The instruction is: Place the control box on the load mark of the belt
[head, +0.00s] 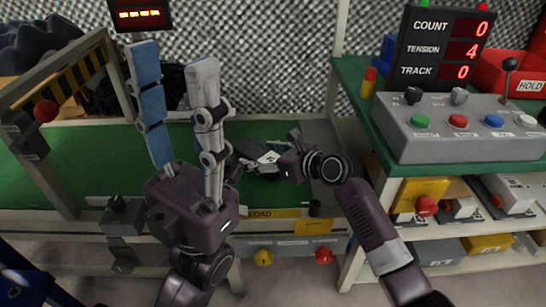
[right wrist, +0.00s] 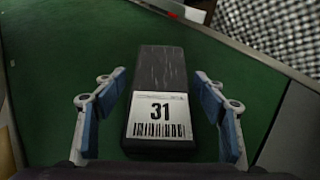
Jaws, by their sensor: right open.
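A dark box (right wrist: 158,68) with a white label reading 31 and a barcode lies on the green belt (head: 90,150). My right gripper (right wrist: 160,78) is open, with one finger on each side of this box and gaps to both. In the head view the right gripper (head: 264,158) partly hides the box, but a white label shows there. A yellow strip with partly hidden LOAD lettering (head: 262,213) runs along the belt's front edge. My left gripper (head: 175,60) is open and empty, fingers pointing up, in front of the belt. I cannot tell whether the dark box is the control box.
A grey button console (head: 465,135) with a lever stands on the green-topped shelf at right, below a counter display (head: 437,48). A red HOLD bin (head: 510,78) is behind it. Several boxes fill the lower shelves.

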